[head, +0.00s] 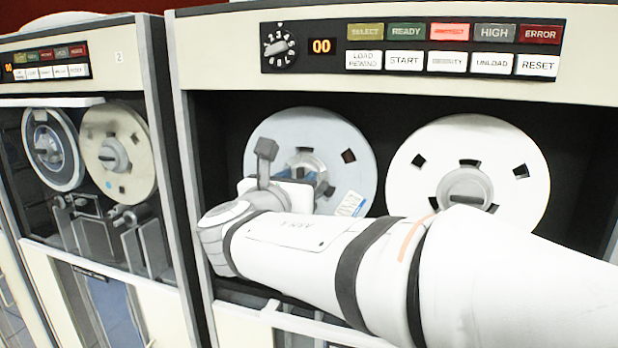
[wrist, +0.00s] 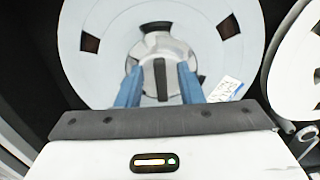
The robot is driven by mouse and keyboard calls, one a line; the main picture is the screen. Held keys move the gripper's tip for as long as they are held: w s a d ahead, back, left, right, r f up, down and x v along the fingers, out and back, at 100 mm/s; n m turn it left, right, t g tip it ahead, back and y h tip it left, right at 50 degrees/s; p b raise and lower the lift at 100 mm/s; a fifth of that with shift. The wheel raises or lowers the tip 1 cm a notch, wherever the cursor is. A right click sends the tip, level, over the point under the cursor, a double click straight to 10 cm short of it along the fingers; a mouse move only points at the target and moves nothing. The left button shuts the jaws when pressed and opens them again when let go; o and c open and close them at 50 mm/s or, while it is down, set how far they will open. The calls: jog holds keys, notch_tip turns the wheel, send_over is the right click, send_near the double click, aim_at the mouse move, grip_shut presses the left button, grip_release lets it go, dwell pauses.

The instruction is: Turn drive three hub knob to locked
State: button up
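The left reel (head: 340,135) of the near tape drive is pale grey, with a silver hub and a dark bar-shaped hub knob. In the wrist view the hub knob (wrist: 160,80) stands upright near the middle. My gripper (wrist: 160,72) has two blue fingers, one on each side of the knob. A gap shows between each finger and the knob, so it is open and holds nothing. In the head view my wrist hides part of the hub. No lock marking is readable on the hub.
A white reel (head: 520,170) is at the right of the same drive, partly behind my arm. Above is a panel with a numbered dial (head: 279,46), where a red button (head: 449,32) is lit. Another drive labelled 2 (head: 118,57) stands at the left.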

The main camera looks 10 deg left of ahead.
jog(key=shift+c, duration=0.2)
grip_shut()
jog(key=shift+f+b, duration=0.15)
jog(key=shift+b, duration=0.4)
jog(key=shift+d+f+m+b, duration=0.25)
jog(key=shift+m+b, duration=2.75)
jog(key=shift+b, duration=0.75)
jog(key=shift+d+f+m+b, duration=0.2)
jog(key=shift+m+b, duration=2.8)
jog(key=shift+b, duration=0.7)
jog(key=shift+d+f+m+b, duration=0.25)
jog(key=shift+m+b, duration=2.75)
jog(key=shift+b, duration=0.75)
jog(key=shift+r, duration=0.1)
